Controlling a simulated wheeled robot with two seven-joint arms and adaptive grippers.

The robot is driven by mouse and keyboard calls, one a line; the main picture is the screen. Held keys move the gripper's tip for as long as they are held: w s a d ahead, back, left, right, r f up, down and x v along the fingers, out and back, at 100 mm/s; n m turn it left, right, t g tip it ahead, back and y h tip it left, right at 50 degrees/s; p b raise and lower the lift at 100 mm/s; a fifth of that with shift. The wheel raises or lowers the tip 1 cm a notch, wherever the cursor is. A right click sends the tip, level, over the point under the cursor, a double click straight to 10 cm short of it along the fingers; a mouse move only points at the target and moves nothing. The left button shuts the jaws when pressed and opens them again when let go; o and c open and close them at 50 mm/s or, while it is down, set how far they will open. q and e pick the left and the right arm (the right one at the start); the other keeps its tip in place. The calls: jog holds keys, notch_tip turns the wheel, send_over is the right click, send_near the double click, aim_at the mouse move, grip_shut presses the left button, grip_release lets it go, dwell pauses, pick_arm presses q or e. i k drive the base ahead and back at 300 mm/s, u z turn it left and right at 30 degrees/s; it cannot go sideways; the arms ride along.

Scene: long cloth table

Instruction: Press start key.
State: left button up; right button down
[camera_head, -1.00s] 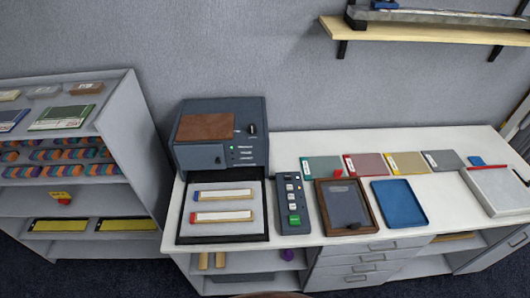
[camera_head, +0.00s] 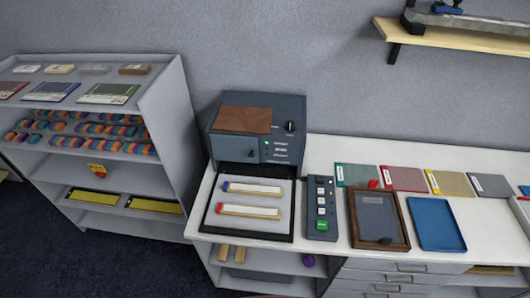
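A dark grey key panel (camera_head: 321,208) lies on the white table, just right of the machine's open tray. It has a column of pale keys and one green key (camera_head: 322,225) near its front end. The labels on the keys are too small to read. The dark grey machine (camera_head: 257,132) stands behind, with a brown top plate, a black knob and a small green light. Its tray (camera_head: 250,232) is out in front and holds two pale bars, one blue-ended (camera_head: 252,188) and one red-ended (camera_head: 249,210). Neither of my grippers is in view.
A grey shelf unit (camera_head: 168,120) with colourful items stands left of the table (camera_head: 465,215). A brown-framed tray (camera_head: 355,222) and a blue tray (camera_head: 433,223) lie right of the panel. Coloured folders (camera_head: 403,179) lie behind them. A wall shelf (camera_head: 450,40) hangs upper right.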

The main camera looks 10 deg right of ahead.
aim_at(321, 225)
jog(key=z, duration=1.3)
jog(key=k, duration=0.6)
jog(key=u, duration=0.25)
jog(key=i, duration=0.5)
